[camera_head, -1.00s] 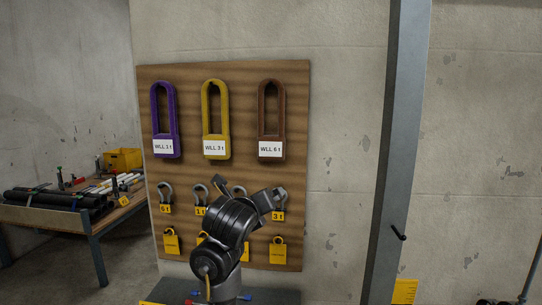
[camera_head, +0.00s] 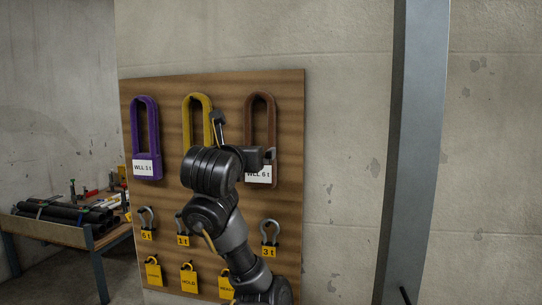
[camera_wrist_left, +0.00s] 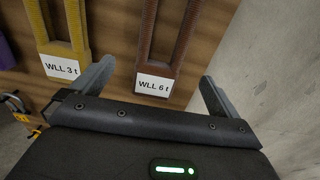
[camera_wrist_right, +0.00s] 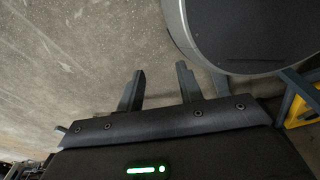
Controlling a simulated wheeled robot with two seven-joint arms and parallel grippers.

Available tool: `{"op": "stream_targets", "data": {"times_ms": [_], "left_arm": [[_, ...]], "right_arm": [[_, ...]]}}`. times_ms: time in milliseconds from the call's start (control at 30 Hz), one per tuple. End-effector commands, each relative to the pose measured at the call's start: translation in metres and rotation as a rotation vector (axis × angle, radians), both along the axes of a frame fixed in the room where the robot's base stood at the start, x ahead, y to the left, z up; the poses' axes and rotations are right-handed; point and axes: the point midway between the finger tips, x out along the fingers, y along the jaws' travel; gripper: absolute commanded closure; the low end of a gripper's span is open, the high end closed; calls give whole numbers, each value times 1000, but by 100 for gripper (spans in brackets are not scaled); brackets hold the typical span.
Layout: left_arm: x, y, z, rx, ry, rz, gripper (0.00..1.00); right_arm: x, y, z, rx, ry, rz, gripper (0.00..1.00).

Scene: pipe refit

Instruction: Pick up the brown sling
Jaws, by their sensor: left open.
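The brown sling (camera_head: 260,110) hangs as a long loop on the right of the wooden board, with a white "WLL 6 t" label at its bottom. It also shows in the left wrist view (camera_wrist_left: 147,45), label included. My left gripper (camera_head: 246,137) is in front of the board at the sling's lower part and partly covers the label. In the left wrist view the left gripper (camera_wrist_left: 158,75) is open and empty, its fingers apart on either side of the label. My right gripper (camera_wrist_right: 160,70) is open and empty, away from the sling.
A yellow sling (camera_head: 198,102) and a purple sling (camera_head: 145,125) hang left of the brown one. Shackles (camera_head: 270,235) and yellow tags (camera_head: 189,280) hang below. A grey post (camera_head: 415,150) stands right. A workbench (camera_head: 50,232) is at far left.

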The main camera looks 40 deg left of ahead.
Motion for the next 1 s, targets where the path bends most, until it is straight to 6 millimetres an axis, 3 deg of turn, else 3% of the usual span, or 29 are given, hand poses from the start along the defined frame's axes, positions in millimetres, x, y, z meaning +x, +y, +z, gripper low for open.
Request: {"op": "stream_targets", "data": {"times_ms": [300, 433, 700, 900, 1000], "left_arm": [[42, 9, 2, 3, 7, -18, 0], [54, 16, 0, 1, 5, -17, 0], [61, 22, 1, 1, 4, -15, 0], [83, 37, 1, 5, 9, -12, 0], [93, 41, -1, 5, 4, -14, 0]], "right_arm": [[-33, 1, 16, 0, 45, -1, 64], [-31, 3, 19, 1, 41, -2, 64], [-13, 5, 24, 6, 18, -2, 64], [-16, 4, 38, 4, 21, -2, 64], [-18, 3, 36, 3, 24, -2, 64]]}}
